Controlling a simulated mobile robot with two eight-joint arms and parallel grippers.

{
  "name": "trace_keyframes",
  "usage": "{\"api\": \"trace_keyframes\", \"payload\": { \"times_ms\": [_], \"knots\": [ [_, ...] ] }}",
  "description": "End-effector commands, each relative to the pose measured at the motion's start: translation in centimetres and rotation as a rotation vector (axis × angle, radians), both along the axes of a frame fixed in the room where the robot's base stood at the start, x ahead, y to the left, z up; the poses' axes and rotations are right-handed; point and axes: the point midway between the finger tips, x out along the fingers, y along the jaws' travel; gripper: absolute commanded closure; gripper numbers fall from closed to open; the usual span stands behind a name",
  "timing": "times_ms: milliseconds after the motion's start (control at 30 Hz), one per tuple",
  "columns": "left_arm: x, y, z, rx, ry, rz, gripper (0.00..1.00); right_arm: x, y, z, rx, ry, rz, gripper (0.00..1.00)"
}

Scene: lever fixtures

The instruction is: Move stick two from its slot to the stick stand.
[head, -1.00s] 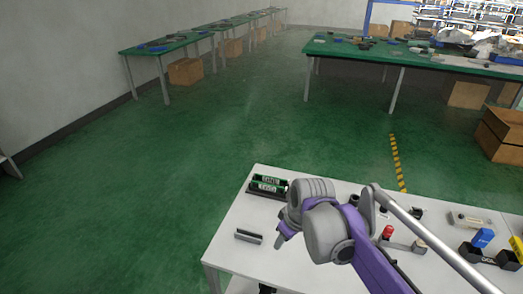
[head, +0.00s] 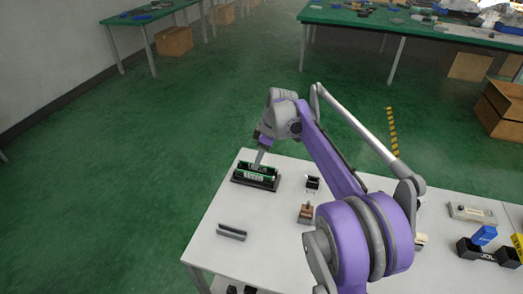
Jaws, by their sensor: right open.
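Two green sticks with pale labels stand side by side in a black slotted base at the table's far left: the near stick (head: 254,176) and the far stick (head: 269,170). I cannot tell which one is stick two. My right gripper (head: 259,156) points down at the far side of this base, close over the sticks. Its jaws are open, and its fingertips are small and partly unclear against the sticks. A low grey grooved holder (head: 231,232), likely the stick stand, lies nearer the front left and looks empty. My left gripper is not in view.
The white table (head: 275,215) also holds a brown block fixture (head: 306,213), a small black-and-white fixture (head: 313,184), a blue lever (head: 484,235) and a grey switch box (head: 472,213). My right arm covers the middle. The table's left front is mostly clear.

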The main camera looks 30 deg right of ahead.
Motion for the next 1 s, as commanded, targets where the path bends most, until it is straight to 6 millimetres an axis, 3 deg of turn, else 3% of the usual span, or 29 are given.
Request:
{"api": "trace_keyframes", "payload": {
  "times_ms": [100,333,767,800,1000],
  "knots": [
    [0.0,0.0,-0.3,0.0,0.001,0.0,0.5,0.5,0.4,-2.3,0.0,0.0,0.0,0.57],
    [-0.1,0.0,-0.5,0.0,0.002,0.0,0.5,1.1,1.0,-5.4,-0.001,-0.001,0.0,0.57],
    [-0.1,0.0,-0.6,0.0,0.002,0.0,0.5,1.4,1.2,-6.5,0.0,0.0,-0.002,0.57],
    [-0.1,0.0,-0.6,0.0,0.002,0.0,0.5,1.4,1.2,-6.5,0.0,0.0,-0.002,0.59],
    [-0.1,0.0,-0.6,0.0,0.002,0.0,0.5,1.4,1.2,-6.5,0.0,0.0,-0.002,0.95]
  ]
}}
